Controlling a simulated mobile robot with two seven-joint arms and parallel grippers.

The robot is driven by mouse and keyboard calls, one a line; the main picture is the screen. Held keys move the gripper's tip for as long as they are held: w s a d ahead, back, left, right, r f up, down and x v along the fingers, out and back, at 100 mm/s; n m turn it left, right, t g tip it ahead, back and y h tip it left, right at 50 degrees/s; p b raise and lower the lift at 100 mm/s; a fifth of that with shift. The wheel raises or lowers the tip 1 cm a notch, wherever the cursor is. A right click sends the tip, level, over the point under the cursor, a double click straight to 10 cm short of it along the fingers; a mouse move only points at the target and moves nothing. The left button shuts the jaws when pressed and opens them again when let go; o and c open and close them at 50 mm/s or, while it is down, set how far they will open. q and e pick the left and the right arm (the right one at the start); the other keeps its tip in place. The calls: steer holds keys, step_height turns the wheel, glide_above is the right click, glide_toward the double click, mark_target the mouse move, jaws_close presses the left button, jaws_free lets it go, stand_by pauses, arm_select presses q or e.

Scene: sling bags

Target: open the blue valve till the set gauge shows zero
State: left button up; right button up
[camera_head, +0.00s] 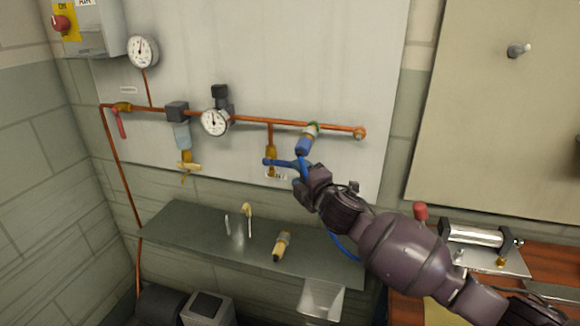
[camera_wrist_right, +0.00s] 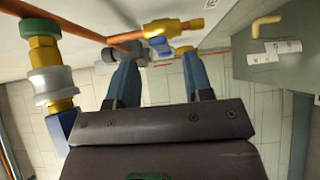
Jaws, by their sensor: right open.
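The blue valve has a brass body (camera_head: 271,153) on a short drop below the copper pipe, with a blue lever (camera_head: 273,162). My right gripper (camera_head: 291,171) is open at the valve, its fingers pointing at the wall panel. In the right wrist view, the blue lever (camera_wrist_right: 158,44) shows just beyond and between the fingertips (camera_wrist_right: 160,60); I cannot tell whether they touch it. A round white gauge (camera_head: 214,122) sits on the pipe, and another (camera_head: 143,52) stands higher at left. Their dials are too small to read surely. My left gripper is out of view.
A blue-ended coupling (camera_head: 306,141) hangs close beside my right gripper and also shows in the wrist view (camera_wrist_right: 50,85). A grey shelf (camera_head: 190,228) below carries a brass-and-dark fitting (camera_head: 282,246). A red-handled valve (camera_head: 121,123) is far left.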

mark_target(280, 163)
steer(key=shift+b+x, duration=0.45)
steer(key=shift+x, duration=2.35)
steer(key=shift+c, duration=0.3)
jaws_close()
